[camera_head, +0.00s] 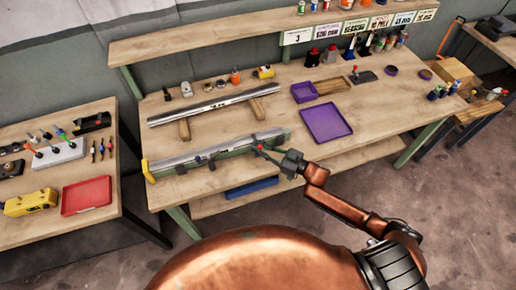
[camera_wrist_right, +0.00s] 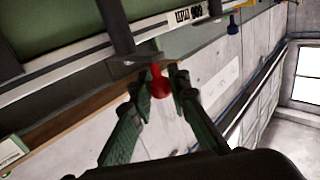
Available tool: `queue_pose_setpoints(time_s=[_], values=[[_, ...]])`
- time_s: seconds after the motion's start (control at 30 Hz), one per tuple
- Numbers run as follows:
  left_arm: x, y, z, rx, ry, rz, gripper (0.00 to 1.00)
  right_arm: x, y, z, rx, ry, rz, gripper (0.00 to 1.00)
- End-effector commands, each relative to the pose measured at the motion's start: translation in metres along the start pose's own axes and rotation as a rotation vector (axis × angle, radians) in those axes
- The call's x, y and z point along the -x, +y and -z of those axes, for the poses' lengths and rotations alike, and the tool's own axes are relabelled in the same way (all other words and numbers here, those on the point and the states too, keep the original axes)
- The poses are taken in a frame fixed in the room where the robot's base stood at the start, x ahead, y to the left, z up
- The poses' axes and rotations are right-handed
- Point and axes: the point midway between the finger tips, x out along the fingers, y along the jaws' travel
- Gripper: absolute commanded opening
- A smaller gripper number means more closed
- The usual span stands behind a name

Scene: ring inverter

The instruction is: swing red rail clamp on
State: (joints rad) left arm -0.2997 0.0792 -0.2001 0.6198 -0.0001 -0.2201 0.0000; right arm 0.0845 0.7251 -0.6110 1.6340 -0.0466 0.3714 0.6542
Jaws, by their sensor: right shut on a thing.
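My right gripper (camera_head: 278,156) reaches the right end of the green fixture with a grey rail (camera_head: 225,148) at the table's front edge. The red rail clamp (camera_head: 259,147) shows there as a small red tip at the gripper's fingers. In the right wrist view, the clamp's round red knob (camera_wrist_right: 159,84) sits between the two dark green fingers (camera_wrist_right: 160,90), which are shut on it. A dark grey plate (camera_wrist_right: 150,60) is just beyond the knob, along the rail's edge. The fingers hide part of the clamp. My left gripper is not in view.
A long silver bar (camera_head: 215,104) lies on wooden blocks behind the fixture. A purple tray (camera_head: 327,122) lies to the right on the table. A side table at left holds a red tray (camera_head: 87,195) and a yellow tool (camera_head: 30,201).

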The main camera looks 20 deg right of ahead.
Motion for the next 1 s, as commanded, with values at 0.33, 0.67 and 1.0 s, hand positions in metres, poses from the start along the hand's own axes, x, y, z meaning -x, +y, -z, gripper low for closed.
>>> queue_pose_setpoints(time_s=[0.33, 0.67, 1.0], values=[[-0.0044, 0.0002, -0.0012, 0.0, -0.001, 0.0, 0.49, 0.0018, 0.0026, -0.0007, 0.0, -0.001, 0.062, 0.0], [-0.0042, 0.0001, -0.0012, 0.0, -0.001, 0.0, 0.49, 0.0019, 0.0026, -0.0003, 0.0, -0.001, 0.063, 0.0], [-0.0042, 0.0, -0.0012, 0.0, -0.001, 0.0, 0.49, 0.0017, 0.0021, -0.0002, 0.0, 0.0, 0.063, 0.34]])
